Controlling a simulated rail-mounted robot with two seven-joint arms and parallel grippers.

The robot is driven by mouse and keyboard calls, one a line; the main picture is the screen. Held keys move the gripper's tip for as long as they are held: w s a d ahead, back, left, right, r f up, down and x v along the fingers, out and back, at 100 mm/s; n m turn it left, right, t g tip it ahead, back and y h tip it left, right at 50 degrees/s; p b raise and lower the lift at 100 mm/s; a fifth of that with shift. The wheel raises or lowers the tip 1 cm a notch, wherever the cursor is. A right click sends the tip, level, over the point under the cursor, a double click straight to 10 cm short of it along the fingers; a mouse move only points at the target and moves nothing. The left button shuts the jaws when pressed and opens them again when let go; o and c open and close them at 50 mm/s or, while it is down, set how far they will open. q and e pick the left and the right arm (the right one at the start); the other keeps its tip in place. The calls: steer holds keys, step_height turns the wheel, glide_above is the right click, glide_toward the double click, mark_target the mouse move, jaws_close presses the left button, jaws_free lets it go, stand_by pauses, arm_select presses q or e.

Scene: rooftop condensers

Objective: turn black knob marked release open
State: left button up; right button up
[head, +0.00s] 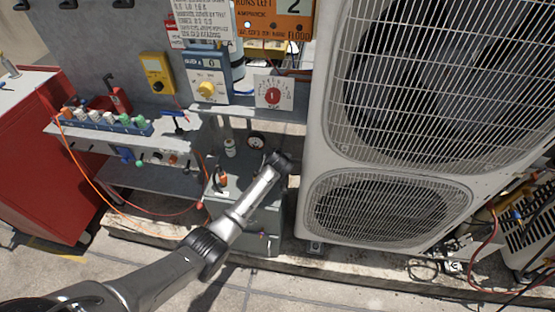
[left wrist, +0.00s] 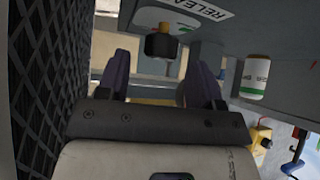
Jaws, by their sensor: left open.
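The knob appears beyond the fingertips, roughly in line with the gap, not gripped. In the head view my left arm reaches to the grey box beside the condenser; the gripper and the knob cannot be made out there. My right gripper is not in view.
A large condenser (head: 318,160) stands close on the right; a dark grille (left wrist: 45,90) fills the wrist view's left side. A white canister (left wrist: 255,78) is right of the knob.

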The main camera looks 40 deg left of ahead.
arm_select(q)
steer(key=p+v, duration=0.4)
steer(key=v, duration=0.7)
steer(key=shift+s+r, duration=0.15)
steer(key=shift+r, duration=0.05)
